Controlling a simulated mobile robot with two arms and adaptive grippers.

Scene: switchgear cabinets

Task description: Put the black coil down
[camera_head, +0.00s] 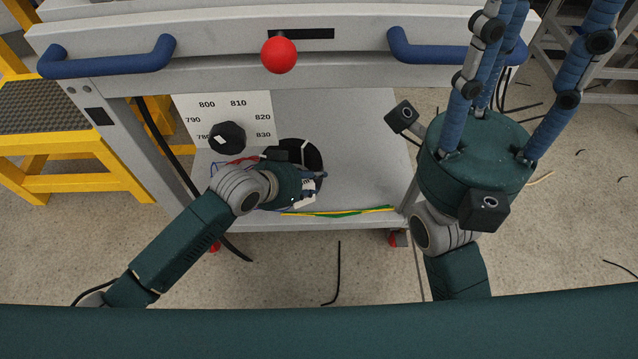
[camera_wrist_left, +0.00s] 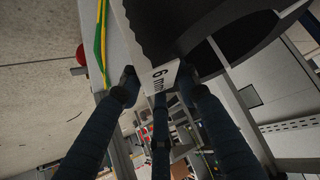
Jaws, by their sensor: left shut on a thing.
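The black coil (camera_head: 313,154) is a dark ring low on the cart, partly hidden by my left gripper (camera_head: 303,184).
The grey cart shelf (camera_head: 365,170) has clear room to the right of the coil. A yellow-green wire (camera_head: 345,211) lies along its front edge. A black knob (camera_head: 228,137) and a white number panel (camera_head: 262,108) are behind. Blue handles (camera_head: 430,45) and a red ball (camera_head: 279,55) are above.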

